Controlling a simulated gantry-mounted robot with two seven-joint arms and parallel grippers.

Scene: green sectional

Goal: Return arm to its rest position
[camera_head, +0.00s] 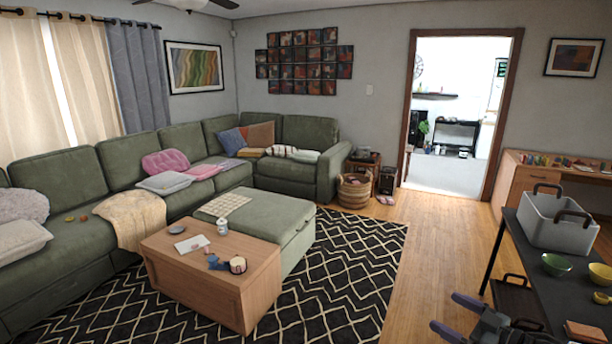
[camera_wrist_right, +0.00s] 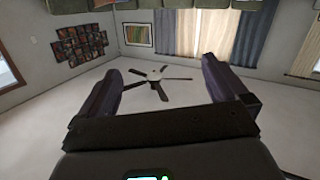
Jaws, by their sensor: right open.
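My right gripper (camera_head: 450,313) shows at the lower right of the head view, in front of the dark table. Its two fingers are apart, with nothing between them. In the right wrist view the open gripper (camera_wrist_right: 162,68) has its fingers spread toward the ceiling and walls, and the gap holds no object. The room appears upside down there. My left gripper and arm are not in either view.
A dark table (camera_head: 572,300) at the right holds a grey bin (camera_head: 556,224), a green bowl (camera_head: 556,265) and yellow bowls (camera_head: 600,273). A wooden coffee table (camera_head: 228,285) stands before the green sectional (camera_head: 60,175).

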